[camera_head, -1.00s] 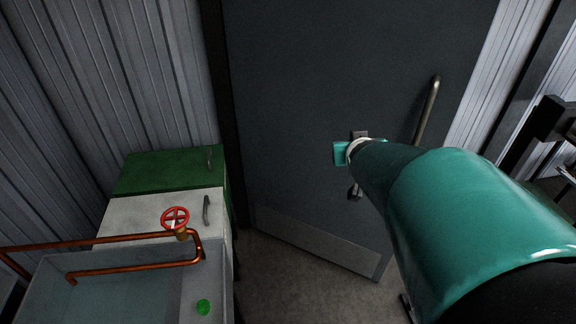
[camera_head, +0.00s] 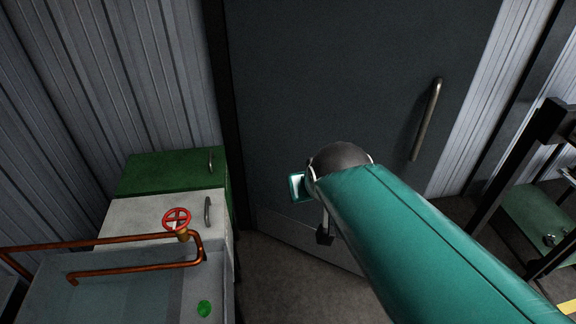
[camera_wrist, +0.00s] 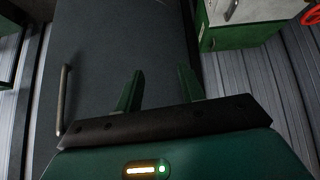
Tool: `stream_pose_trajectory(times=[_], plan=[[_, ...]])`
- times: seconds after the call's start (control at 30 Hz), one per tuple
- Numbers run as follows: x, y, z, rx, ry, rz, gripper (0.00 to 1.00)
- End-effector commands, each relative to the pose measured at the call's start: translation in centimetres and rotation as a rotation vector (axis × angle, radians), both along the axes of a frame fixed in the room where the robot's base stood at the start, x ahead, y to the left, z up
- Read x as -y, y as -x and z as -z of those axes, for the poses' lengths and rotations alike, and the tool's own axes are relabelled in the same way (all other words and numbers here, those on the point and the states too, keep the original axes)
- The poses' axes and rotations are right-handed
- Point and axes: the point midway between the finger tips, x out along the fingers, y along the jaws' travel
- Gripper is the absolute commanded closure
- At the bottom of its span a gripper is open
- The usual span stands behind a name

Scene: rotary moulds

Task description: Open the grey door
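The grey door (camera_head: 340,70) fills the middle of the head view, with a metal bar handle (camera_head: 427,120) near its right edge. The frames do not settle whether it is closed or ajar. In the wrist view the door (camera_wrist: 125,40) is at upper left, and its handle (camera_wrist: 63,100) stands at far left. My gripper (camera_wrist: 159,88) shows two green fingers spread apart with nothing between them. The handle is to the left of both fingers and outside the gap. In the head view my teal arm crosses the door's lower right and hides most of the gripper.
At left stand a green cabinet (camera_head: 150,174), a white cabinet (camera_head: 130,212) and a sink basin (camera_head: 110,290) with copper pipes and a red valve wheel (camera_head: 177,219). A dark frame with a green shelf (camera_head: 540,215) stands at right. Bare floor (camera_head: 285,280) lies before the door.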

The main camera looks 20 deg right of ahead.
Motion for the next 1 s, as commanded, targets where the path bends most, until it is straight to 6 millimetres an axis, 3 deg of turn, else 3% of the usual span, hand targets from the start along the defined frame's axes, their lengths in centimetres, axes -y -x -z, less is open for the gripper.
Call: stream_pose_trajectory(times=[0.2, 0.57, 0.77, 0.93, 1.0], plan=[[-1.4, 1.4, -0.1, -0.036, -0.018, -0.029, 0.61], [-1.7, 1.7, -0.1, -0.043, -0.021, -0.035, 0.61], [-5.0, 5.6, -0.2, -0.131, -0.064, -0.121, 0.61], [-6.2, 7.5, 0.0, -0.183, -0.084, -0.158, 0.95], [-6.1, 7.5, 0.0, -0.184, -0.084, -0.157, 1.0]])
